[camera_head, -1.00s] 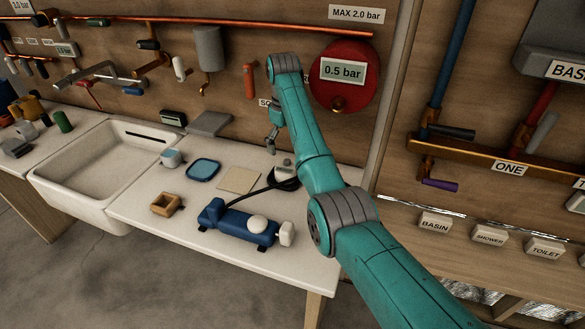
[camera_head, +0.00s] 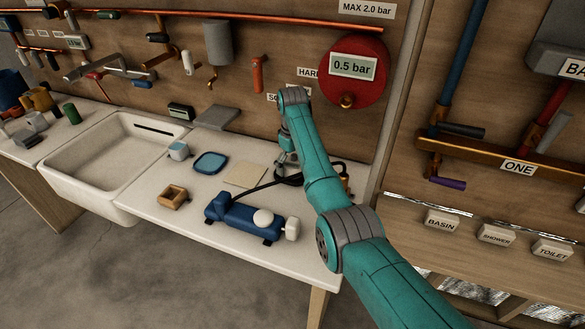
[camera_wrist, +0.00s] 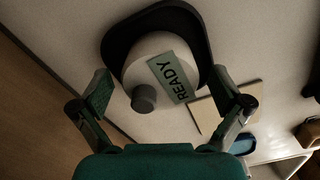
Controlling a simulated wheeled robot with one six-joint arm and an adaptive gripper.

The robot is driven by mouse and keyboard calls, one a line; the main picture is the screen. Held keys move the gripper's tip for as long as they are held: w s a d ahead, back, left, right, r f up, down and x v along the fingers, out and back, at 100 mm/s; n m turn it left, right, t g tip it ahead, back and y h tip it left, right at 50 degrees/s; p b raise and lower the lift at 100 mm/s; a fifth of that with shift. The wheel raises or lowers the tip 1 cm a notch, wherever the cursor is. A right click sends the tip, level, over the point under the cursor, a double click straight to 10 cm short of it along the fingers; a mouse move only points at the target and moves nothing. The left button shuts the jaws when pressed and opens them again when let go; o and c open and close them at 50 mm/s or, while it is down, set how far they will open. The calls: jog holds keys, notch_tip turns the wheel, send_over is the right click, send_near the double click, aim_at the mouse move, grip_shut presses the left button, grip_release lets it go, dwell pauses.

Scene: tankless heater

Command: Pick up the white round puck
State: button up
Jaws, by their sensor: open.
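A white round body (camera_wrist: 158,68) shows in the wrist view, with a dark grey knob (camera_wrist: 144,98) and a label reading READY. It sits in a dark rounded holder (camera_wrist: 195,22) on the pale counter. My gripper (camera_wrist: 168,98) is open, with one finger to each side of the white body in the picture; I see no contact. In the head view my gripper (camera_head: 286,162) is low over the dark holder (camera_head: 291,180) and hides most of what is there. Another white round piece (camera_head: 263,218) sits on the blue device.
The blue device (camera_head: 236,214) has a black hose running to the holder. A beige square mat (camera_head: 245,175), a blue tray (camera_head: 210,163) and a wooden box (camera_head: 173,197) lie left of my gripper. The red round gauge (camera_head: 352,75) is on the wall behind.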

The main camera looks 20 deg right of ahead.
aim_at(292, 162)
jog(key=c, duration=1.3)
jog(key=shift+r, duration=0.1)
notch_tip(292, 162, up, 10)
jog(key=shift+f, duration=0.1)
